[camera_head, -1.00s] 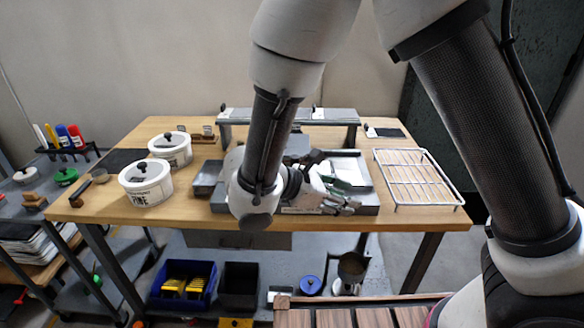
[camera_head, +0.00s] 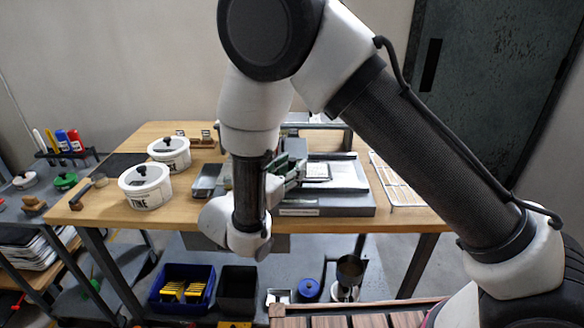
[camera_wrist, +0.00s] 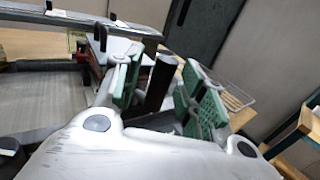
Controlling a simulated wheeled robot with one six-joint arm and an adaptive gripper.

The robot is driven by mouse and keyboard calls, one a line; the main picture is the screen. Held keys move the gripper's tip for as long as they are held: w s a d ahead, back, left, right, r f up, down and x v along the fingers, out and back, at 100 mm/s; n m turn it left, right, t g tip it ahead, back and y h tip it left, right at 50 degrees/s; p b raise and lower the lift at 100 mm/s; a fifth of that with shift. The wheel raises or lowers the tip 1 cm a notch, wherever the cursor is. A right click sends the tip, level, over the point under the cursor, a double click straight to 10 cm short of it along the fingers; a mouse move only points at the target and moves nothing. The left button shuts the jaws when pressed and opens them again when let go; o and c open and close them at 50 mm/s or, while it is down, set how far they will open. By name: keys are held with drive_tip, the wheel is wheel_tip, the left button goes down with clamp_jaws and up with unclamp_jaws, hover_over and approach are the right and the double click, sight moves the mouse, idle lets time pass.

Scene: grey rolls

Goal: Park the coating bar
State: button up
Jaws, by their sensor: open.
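My gripper (camera_head: 288,170) is at the grey flat-bed coater (camera_head: 335,210) on the wooden table, partly hidden by my arm in the head view. In the wrist view, my gripper (camera_wrist: 163,65) has its two green-padded fingers spread apart. A dark cylinder (camera_wrist: 162,82) shows between the fingers; it may be the coating bar or its grip, but I cannot tell. The pads do not look closed on it. A raised grey rail (camera_wrist: 75,20) runs behind in the wrist view; its right part shows behind the coater (camera_head: 340,135) in the head view.
Two white lidded tubs (camera_head: 146,186) stand left of my arm. A wire rack (camera_head: 400,190) lies to the right. A small grey tray (camera_head: 207,180) sits left of the coater. Blue (camera_head: 183,287) and black (camera_head: 237,287) bins are on the lower shelf.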

drive_tip(key=shift+w+d, duration=0.25)
drive_tip(key=shift+w, duration=0.05)
clamp_jaws()
drive_tip(key=shift+d, duration=0.1)
